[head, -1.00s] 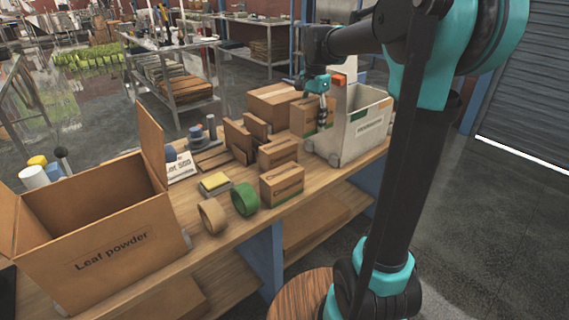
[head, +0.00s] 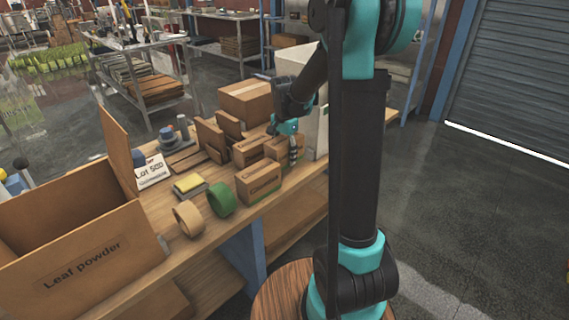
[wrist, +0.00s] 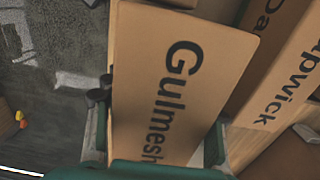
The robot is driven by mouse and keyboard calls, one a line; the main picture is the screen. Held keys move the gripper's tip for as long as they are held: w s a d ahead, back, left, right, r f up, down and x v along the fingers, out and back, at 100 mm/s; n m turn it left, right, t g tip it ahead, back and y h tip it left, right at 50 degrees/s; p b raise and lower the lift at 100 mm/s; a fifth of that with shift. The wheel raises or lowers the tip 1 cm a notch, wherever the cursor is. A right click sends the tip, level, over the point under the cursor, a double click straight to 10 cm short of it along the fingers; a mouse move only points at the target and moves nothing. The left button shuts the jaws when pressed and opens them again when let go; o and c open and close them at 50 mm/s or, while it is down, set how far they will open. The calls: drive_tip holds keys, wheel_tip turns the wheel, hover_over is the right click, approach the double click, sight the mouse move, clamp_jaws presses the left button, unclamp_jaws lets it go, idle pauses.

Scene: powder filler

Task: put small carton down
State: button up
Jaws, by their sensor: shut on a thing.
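My gripper (head: 293,150) is shut on the small carton (head: 281,147), a brown cardboard box low over the workbench. In the wrist view the carton (wrist: 175,85) fills the middle, with "Gulmesh" lettering on its face and the gripper's dark and teal fingers (wrist: 155,130) on either side. A similar carton (head: 260,184) stands in front and to the left of it, and another (head: 248,151) is close on its left. I cannot tell whether the held carton's underside touches the bench top.
A white bin (head: 318,140) stands just right, partly hidden by my arm. A larger carton (head: 244,101) is behind. The bench's front edge (head: 222,235) is near.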

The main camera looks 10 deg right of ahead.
drive_tip(key=shift+f, duration=1.9)
drive_tip(key=o, duration=1.6)
drive_tip(key=shift+f, duration=0.1)
